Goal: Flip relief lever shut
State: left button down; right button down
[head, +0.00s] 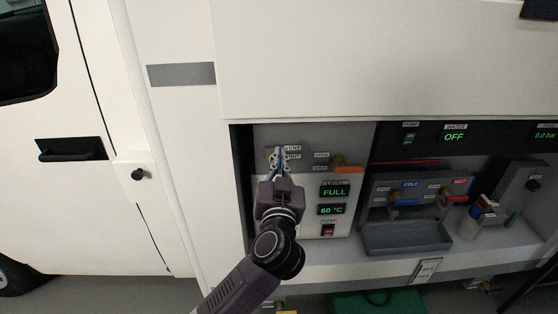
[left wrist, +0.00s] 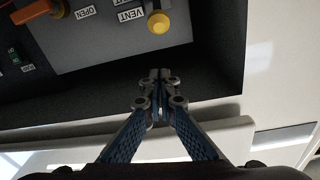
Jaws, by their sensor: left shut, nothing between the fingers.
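The lever by the VENT label, which I take as the relief lever, shows a round yellow end (left wrist: 158,22) in the left wrist view, beside that label (left wrist: 130,14). In the head view my gripper mostly covers the lever, and SHUT is marked below VENT (head: 292,148). My left gripper (head: 279,154) is shut and empty in front of this part of the panel. In the left wrist view its fingertips (left wrist: 160,76) are together, apart from the yellow end in the picture. The lever's exact setting is hard to tell. My right gripper does not show.
A second valve with an orange handle (head: 349,169) sits to the right, by OPEN and SHUT labels. Below are the FULL display (head: 335,191) and a red switch (head: 328,230). A grey basin (head: 405,238) stands farther right. The bay's left wall is close to my gripper.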

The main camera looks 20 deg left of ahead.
pick_arm(q)
jog(key=x, duration=0.7)
jog(key=shift+w+f+p, duration=0.15)
jog(key=shift+p, duration=0.25)
jog(key=f, duration=0.1)
jog(key=s+f, duration=0.1)
jog(key=shift+a+f, duration=0.1)
jog(key=shift+f, duration=0.25)
jog(key=shift+s+f, duration=0.3)
jog(key=shift+f, duration=0.15)
jog(key=shift+b, duration=0.3)
